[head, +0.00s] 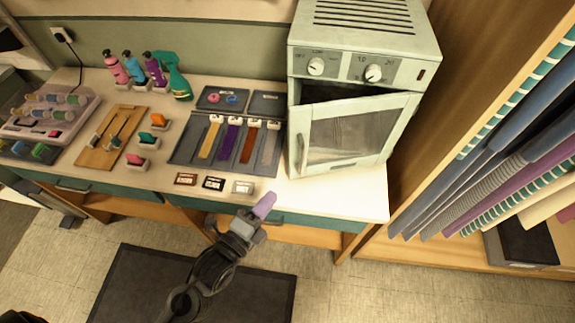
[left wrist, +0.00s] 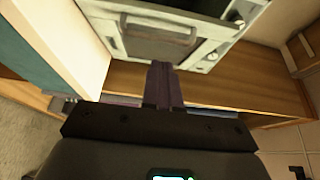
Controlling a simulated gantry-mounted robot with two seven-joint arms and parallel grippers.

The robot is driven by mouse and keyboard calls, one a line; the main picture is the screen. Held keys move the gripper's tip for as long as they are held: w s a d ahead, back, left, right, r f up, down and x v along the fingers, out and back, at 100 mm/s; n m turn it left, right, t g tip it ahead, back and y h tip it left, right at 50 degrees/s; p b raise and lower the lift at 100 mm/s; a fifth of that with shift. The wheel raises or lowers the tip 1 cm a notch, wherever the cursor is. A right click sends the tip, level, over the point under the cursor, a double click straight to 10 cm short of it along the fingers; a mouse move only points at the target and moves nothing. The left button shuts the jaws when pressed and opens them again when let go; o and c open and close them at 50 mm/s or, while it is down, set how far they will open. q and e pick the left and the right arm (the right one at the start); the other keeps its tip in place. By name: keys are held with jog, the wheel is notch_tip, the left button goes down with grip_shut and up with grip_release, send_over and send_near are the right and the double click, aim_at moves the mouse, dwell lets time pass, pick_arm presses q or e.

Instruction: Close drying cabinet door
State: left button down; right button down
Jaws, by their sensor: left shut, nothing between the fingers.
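The drying cabinet (head: 365,38) is a pale box with two dials, standing at the right end of the counter. Its windowed door (head: 397,128) is partly open, with a dark gap along its top and a vertical handle (head: 303,142) at its left side. The door also shows in the left wrist view (left wrist: 150,47). My left gripper (head: 264,206), with purple fingers, is shut and empty. It is in front of the counter's front edge, below and left of the door, apart from it. Its fingers also show in the left wrist view (left wrist: 163,68), pointing toward the cabinet. My right gripper is not in view.
Left of the cabinet, the counter holds a dark tray (head: 184,150) with colored strips, small label plates (head: 214,183), a wooden board (head: 93,156) and several bottles (head: 133,67). The counter is bare below the door (head: 340,192). A shelf with hanging cloths (head: 500,150) stands at right.

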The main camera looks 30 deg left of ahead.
pick_arm(q)
jog(key=w+p, duration=0.1)
jog(key=w, duration=0.3)
jog(key=w+p, duration=0.1)
jog(key=w, duration=0.3)
jog(key=w+p, duration=0.1)
jog(key=w, duration=0.3)
jog(key=shift+a+r, duration=0.1)
jog(key=shift+a, duration=0.2)
jog(key=shift+w+a, duration=0.25)
jog(key=shift+w, duration=0.1)
jog(key=shift+a, duration=0.1)
